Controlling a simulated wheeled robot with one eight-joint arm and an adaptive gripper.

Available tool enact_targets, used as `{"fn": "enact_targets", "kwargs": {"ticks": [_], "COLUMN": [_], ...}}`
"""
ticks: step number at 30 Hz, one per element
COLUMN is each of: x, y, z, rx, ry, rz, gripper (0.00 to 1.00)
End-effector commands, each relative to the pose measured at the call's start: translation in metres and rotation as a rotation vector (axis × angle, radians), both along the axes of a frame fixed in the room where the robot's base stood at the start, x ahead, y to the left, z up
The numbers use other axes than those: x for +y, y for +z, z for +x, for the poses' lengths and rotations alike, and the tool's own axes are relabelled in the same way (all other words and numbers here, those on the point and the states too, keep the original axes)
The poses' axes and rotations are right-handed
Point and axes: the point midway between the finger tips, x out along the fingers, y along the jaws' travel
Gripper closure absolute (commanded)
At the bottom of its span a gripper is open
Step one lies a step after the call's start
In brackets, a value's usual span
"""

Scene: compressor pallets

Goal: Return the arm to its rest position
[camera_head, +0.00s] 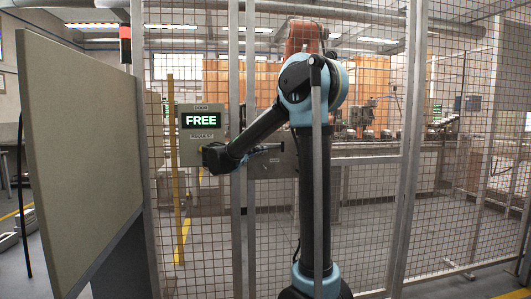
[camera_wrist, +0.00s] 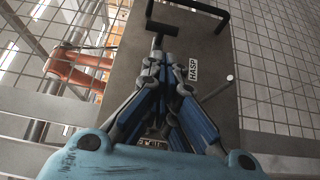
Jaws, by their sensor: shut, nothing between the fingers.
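My arm rises on a black and blue column in front of a mesh fence, bends at the elbow and slopes down to the left. My gripper (camera_head: 266,148) is at its end in the head view, pointing right in front of the fence. In the wrist view my gripper (camera_wrist: 162,62) has its blue-padded fingers drawn together, with nothing held. It is in front of a grey plate (camera_wrist: 215,55) labelled HASP. A black handle (camera_wrist: 221,15) is at the plate's top. Contact between fingers and plate cannot be told.
A door-request box (camera_head: 202,121) reading FREE hangs left of the arm. A beige panel (camera_head: 80,160) stands at the left. Mesh fence (camera_head: 380,215) spans the scene. Behind it are a conveyor (camera_head: 365,160) and an orange robot (camera_head: 303,38).

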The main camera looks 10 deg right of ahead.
Motion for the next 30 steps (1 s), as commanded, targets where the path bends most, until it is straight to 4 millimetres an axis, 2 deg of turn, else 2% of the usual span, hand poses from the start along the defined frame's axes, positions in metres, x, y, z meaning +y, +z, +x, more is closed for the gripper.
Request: {"fn": "enact_targets", "kwargs": {"ticks": [8,19,23,30], "x": [0.002,-0.007,-0.032,-0.092], "y": [0.0,-0.002,-0.015,-0.062], "z": [-0.006,-0.01,-0.028,-0.092], "rx": [0.0,0.007,0.043,0.148], "ry": [-0.013,-0.023,-0.046,-0.11], "rz": [0.0,0.013,0.075,0.293], "gripper": [1.0,1.0,1.0,1.0]}}
